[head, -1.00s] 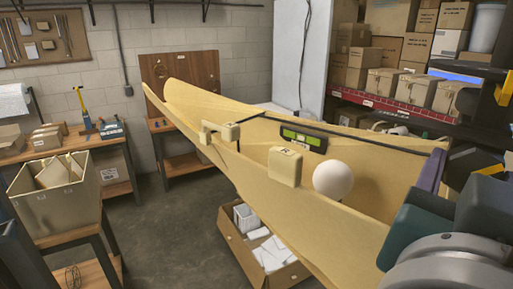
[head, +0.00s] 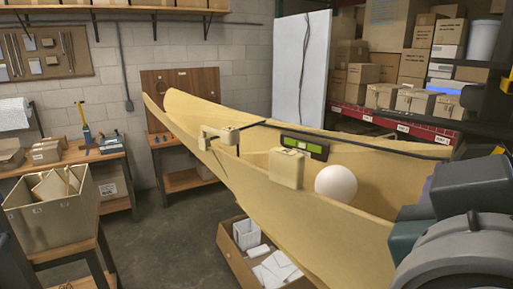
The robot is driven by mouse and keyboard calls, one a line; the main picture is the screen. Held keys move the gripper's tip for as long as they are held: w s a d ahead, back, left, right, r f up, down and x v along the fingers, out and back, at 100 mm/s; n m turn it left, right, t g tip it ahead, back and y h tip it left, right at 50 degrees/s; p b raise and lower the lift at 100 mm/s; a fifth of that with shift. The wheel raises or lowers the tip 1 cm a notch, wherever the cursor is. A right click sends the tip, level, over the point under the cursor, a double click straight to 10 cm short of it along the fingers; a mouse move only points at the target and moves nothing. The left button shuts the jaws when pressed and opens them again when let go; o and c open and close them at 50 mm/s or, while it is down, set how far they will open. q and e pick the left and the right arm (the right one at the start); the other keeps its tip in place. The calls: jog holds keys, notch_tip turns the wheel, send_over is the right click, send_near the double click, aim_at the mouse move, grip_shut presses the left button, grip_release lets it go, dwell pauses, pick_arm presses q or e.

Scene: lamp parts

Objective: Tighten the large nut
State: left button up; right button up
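I cannot make out a large nut in the head view. A long pale-yellow trough-like body (head: 330,235) crosses the middle, its narrow end far left and its wide end near right. A white ball (head: 336,184) sits inside, beside a cream block (head: 287,168) at the near wall. A cream bracket-like piece (head: 222,137) is at the wall farther left. A green and black level-like piece (head: 304,146) is by the far wall. Dark grey and teal parts of an arm of mine fill the lower right. Neither gripper's fingertips show.
A beige bin (head: 48,217) stands on a stand at left. A cardboard box (head: 235,263) with white items is on the floor below the trough. A workbench (head: 75,155) and shelves of boxes (head: 430,100) stand behind. Floor at centre left is clear.

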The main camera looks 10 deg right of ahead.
dwell(0.4)
jog(key=o, duration=0.9)
pick_arm(q)
jog(key=shift+d, duration=0.1)
pick_arm(e)
jog(key=o, duration=0.5)
jog(key=shift+c, duration=0.2)
